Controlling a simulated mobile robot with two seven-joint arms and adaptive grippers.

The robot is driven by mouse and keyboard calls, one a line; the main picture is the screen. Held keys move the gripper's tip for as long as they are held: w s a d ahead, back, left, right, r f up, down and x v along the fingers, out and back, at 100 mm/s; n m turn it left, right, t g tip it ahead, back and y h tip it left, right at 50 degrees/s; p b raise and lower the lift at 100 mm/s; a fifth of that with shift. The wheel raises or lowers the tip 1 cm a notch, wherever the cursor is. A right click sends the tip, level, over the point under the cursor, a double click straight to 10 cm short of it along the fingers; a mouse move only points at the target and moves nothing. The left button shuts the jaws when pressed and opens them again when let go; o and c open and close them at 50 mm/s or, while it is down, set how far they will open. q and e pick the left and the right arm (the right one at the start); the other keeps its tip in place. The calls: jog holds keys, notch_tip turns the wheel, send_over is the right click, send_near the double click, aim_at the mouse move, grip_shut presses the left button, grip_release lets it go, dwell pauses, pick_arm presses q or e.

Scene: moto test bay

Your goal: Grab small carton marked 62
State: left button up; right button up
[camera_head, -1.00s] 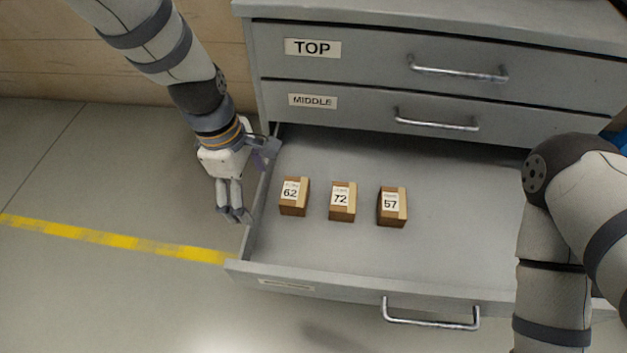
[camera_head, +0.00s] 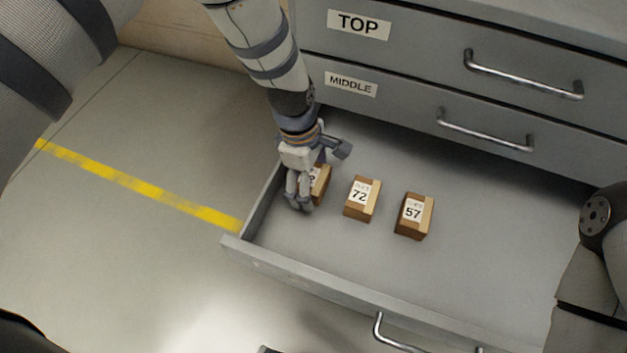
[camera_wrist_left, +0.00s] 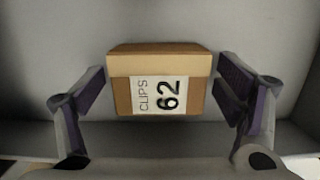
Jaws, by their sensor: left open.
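The small carton marked 62 (camera_wrist_left: 150,82) sits between the two fingers of my left gripper (camera_wrist_left: 162,90) in the left wrist view. Its label reads CLIPS 62, turned sideways. The fingers are open, with a gap on each side of the carton. In the head view my left gripper (camera_head: 318,178) is at the left side of the open drawer and covers much of the carton (camera_head: 323,183). The cartons marked 72 (camera_head: 362,199) and 57 (camera_head: 413,216) stand to its right, apart from it. My right gripper is not in view.
The open bottom drawer (camera_head: 480,250) has bare floor to the right of the cartons. Its left wall (camera_head: 262,205) is close to my left gripper. The shut middle drawer (camera_head: 400,105) and its handle (camera_head: 485,130) are above and behind.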

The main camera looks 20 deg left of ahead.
pick_arm(q)
jog(key=shift+f, duration=0.1)
jog(key=c, duration=1.3)
jog(key=shift+c, duration=0.2)
